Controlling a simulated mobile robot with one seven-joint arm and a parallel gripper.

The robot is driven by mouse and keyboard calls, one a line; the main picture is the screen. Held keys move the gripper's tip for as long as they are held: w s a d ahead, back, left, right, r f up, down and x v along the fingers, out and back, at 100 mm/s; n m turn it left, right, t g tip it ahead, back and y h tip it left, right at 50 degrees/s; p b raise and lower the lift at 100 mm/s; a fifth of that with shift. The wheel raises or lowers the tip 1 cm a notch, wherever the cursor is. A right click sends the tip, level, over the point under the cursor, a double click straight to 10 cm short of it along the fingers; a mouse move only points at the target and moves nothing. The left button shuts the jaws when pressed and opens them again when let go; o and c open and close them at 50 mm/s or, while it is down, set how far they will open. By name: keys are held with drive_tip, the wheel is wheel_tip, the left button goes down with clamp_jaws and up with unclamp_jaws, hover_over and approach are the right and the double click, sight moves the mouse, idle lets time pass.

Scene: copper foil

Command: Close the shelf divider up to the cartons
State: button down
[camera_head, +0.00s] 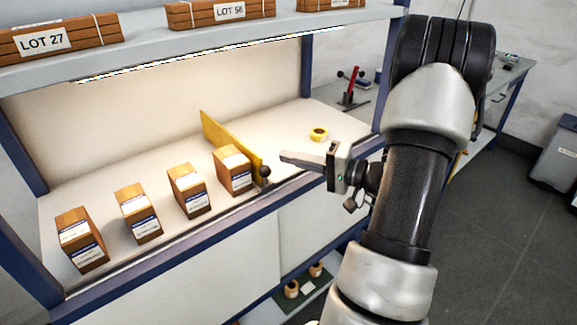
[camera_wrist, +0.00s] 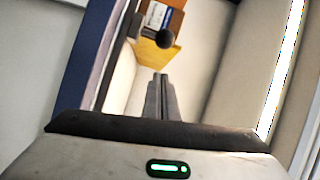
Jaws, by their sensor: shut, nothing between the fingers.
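The yellow shelf divider (camera_head: 231,145) stands upright on the white shelf, running from back to front, with a dark round knob (camera_head: 264,171) at its front end. Several brown cartons stand in a row to its left; the nearest carton (camera_head: 233,171) is close beside it, and whether they touch I cannot tell. My gripper (camera_head: 284,157) is shut and empty, to the right of the divider and pointing left at it. In the wrist view the shut fingers (camera_wrist: 160,80) point toward the knob (camera_wrist: 164,40), the divider (camera_wrist: 150,55) and a carton (camera_wrist: 166,17). A gap seems to remain between fingertips and knob.
A yellow tape roll (camera_head: 319,134) lies on the shelf behind my gripper. An upper shelf (camera_head: 130,60) with labelled bundles hangs above. A blue post (camera_head: 388,75) stands at the right. The shelf between divider and tape roll is clear.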

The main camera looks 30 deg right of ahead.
drive_tip(key=v, duration=1)
drive_tip(key=shift+d, duration=0.25)
drive_tip(key=shift+w+a, duration=0.1)
